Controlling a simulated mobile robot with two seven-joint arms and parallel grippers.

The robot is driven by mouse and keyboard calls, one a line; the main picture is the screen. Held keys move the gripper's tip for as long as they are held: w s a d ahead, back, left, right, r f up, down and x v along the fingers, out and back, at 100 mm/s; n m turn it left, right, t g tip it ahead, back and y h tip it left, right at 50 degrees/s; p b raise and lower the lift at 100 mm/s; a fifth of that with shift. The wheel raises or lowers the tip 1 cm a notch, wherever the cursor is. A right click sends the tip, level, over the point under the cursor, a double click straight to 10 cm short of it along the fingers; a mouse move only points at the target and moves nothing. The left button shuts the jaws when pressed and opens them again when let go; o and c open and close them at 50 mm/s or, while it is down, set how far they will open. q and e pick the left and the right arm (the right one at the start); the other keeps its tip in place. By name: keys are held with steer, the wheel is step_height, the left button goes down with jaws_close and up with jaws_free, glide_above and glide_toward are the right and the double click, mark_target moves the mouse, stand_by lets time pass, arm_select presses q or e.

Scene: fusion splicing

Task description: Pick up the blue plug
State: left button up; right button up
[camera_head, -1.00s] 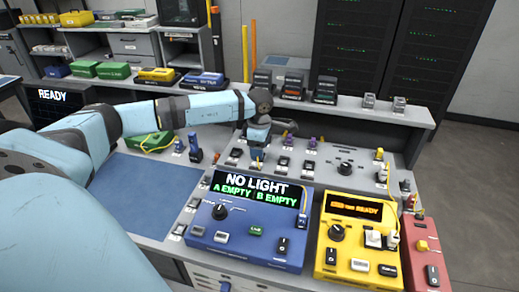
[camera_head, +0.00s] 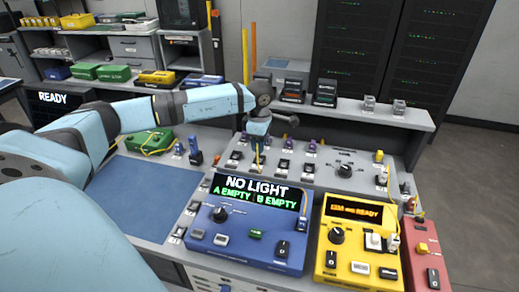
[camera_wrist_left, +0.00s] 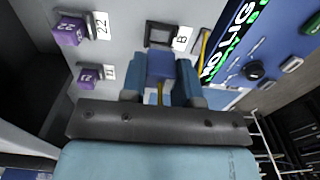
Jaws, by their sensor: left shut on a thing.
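The blue plug (camera_wrist_left: 161,66) shows in the left wrist view between the two blue fingers of my left gripper (camera_wrist_left: 158,80), which is shut on it. A thin yellow cable (camera_wrist_left: 160,94) runs from the plug toward the palm. A dark square socket (camera_wrist_left: 160,36) marked B lies just beyond the plug; I cannot tell whether they touch. In the head view my left gripper (camera_head: 257,157) points down over the grey console, and the plug there is too small to make out. My right gripper is not in view.
A blue meter (camera_head: 247,222) reads NO LIGHT, A EMPTY, B EMPTY. A yellow unit (camera_head: 358,243) and a red unit (camera_head: 428,250) stand to its right. The blue mat (camera_head: 150,195) is bare.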

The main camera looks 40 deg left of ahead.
arm_select(q)
step_height(320, 180, up, 17)
stand_by(0.4)
